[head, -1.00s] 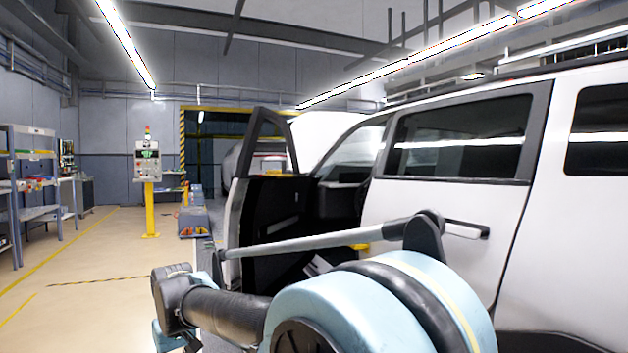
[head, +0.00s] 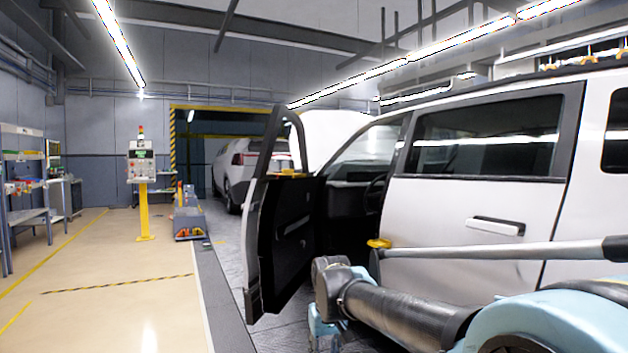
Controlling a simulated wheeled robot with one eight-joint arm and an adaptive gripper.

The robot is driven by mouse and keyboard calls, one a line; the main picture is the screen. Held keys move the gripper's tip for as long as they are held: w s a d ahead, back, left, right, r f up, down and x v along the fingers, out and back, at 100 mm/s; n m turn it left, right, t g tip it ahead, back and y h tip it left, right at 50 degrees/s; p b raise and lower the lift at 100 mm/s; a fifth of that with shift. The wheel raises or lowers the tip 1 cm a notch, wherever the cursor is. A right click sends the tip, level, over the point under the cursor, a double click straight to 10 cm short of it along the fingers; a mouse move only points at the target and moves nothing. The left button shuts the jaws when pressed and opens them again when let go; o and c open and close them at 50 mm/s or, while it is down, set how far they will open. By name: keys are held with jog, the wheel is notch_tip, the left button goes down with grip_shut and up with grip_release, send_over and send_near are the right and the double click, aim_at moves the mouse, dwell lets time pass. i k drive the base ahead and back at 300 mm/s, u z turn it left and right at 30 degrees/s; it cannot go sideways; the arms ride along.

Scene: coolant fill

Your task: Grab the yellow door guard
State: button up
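A small yellow piece (head: 290,173) sits on the inner top edge of the open front car door (head: 284,230), below its window frame. A second yellow piece (head: 379,243) shows at the front edge of the closed rear door, just above my arm. I cannot tell which of the two is the door guard. The wrist end of my arm is at the lower middle of the head view, to the right of the open door. My gripper (head: 323,337) hangs below it, mostly cut off by the bottom edge, so its fingers are unclear. Neither yellow piece is in it.
The white car (head: 465,200) fills the right side. The open door stands out into the aisle. A yellow-post control stand (head: 142,190), a shelf (head: 25,180) and a low cart (head: 188,223) are farther left. The floor on the left is clear.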

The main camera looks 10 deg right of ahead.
aim_at(285, 171)
jog(key=z, duration=0.1)
jog(key=i, duration=1)
jog(key=u, duration=0.05)
